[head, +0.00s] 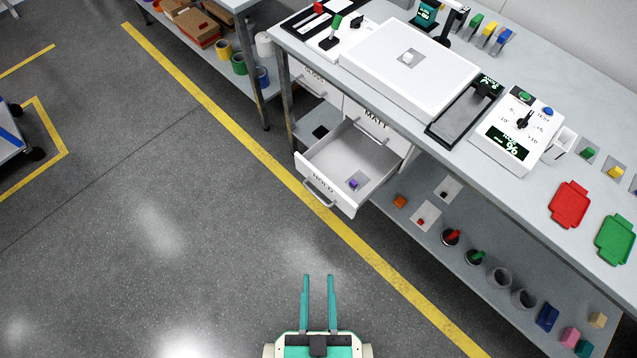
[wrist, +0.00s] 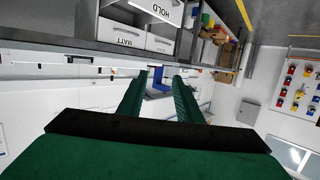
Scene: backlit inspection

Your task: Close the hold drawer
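The hold drawer (head: 314,184) is pulled out from under the bench, with its HOLD label and bar handle (head: 320,193) on the front. A small purple cube (head: 353,184) lies inside it. The HOLD front also shows upside down at the top of the wrist view (wrist: 158,9). My gripper (head: 318,277) is over the floor, in front of the drawer and apart from it. Its two teal fingers are parallel with a clear gap and nothing between them. They also show in the wrist view (wrist: 158,80).
The MATT drawer (head: 372,124) beside the open one is shut. A lower shelf (head: 440,237) with cups and blocks runs under the bench (head: 520,195) to the right. A yellow line (head: 250,148) crosses the floor. Open floor lies to the left and around my gripper.

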